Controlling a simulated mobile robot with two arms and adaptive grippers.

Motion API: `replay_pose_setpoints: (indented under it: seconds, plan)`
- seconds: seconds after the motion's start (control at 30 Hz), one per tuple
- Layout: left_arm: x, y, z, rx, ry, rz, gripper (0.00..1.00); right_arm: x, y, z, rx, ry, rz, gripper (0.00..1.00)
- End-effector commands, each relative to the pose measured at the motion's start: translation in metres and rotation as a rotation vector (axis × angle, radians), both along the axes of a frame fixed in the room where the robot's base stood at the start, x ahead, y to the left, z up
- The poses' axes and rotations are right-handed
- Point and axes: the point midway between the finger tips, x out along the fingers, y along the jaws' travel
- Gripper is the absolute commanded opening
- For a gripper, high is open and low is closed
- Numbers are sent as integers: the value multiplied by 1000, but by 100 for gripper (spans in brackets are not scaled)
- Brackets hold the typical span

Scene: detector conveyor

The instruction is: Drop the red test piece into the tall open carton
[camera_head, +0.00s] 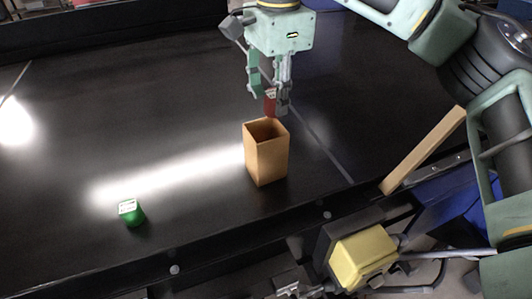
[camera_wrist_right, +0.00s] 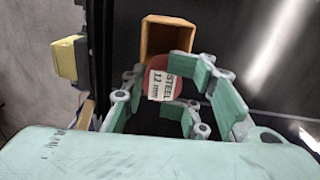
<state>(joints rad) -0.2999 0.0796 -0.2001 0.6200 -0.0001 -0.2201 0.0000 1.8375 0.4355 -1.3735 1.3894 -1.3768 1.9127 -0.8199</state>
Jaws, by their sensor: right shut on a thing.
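The tall open carton (camera_head: 267,160) is brown and stands upright on the black conveyor belt, its open top facing up. It also shows in the right wrist view (camera_wrist_right: 167,36), just beyond the fingers. My right gripper (camera_head: 270,95) is shut on the red test piece (camera_head: 270,104) and holds it above the carton, near the rim's far side. In the right wrist view the red piece (camera_wrist_right: 160,78) sits between the green fingers, with a white label reading "STEEL 12 mm". The fingers hide part of it. My left gripper is not in view.
A green test piece (camera_head: 131,212) with a white label stands on the belt (camera_head: 70,140) at the front left. A yellow box-shaped device (camera_head: 363,257) is beyond the front edge. A wooden strip (camera_head: 424,150) lies at the right. The belt's left side is mostly free.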

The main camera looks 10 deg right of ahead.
Motion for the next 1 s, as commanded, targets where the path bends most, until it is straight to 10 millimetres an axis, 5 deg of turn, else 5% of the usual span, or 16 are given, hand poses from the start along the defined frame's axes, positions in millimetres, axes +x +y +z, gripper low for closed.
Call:
replay_pose_setpoints:
  seconds: [0.37,0.77,1.0]
  plan:
    - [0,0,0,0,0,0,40,0,0,1,0,0,0,56]
    - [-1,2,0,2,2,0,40,0,0,8,0,-1,1,56]
    - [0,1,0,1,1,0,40,1,1,53,0,-4,-1,56]
